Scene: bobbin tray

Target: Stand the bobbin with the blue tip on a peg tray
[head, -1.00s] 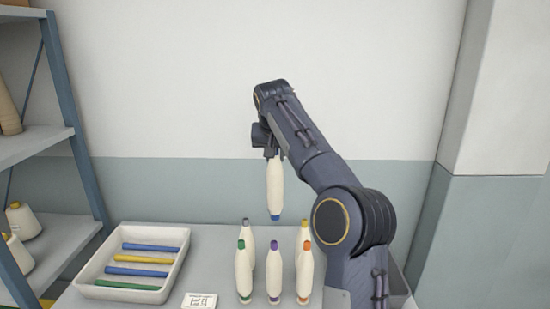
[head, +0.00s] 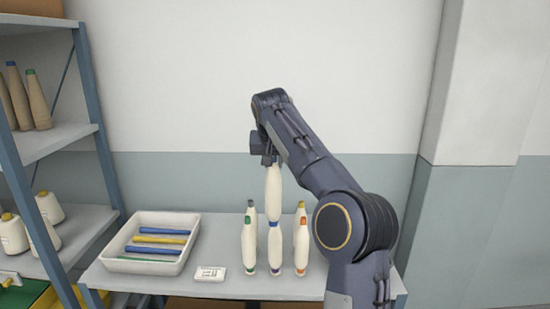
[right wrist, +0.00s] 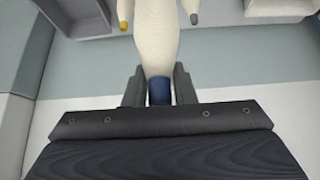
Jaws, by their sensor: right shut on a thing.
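My right gripper (head: 271,160) is shut on the upper end of a cream bobbin (head: 274,188), held upright. In the right wrist view a dark blue end (right wrist: 159,91) sits between its fingers. The bobbin's lower end meets a blue or purple spot in the head view; I cannot tell whether it touches anything. Several bobbins stand below: green-tipped (head: 248,245) and orange-tipped (head: 301,247) in front, one between them (head: 275,250), and grey-tipped (head: 251,206) and yellow-tipped (head: 300,208) behind. The pegs and tray under them are not distinguishable. My left gripper is out of view.
A white tray (head: 118,263) with blue, yellow and green rods stands at the left on the table (head: 240,284). A small white label card (head: 210,274) lies between it and the bobbins. A shelf rack (head: 92,130) with cones stands further left.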

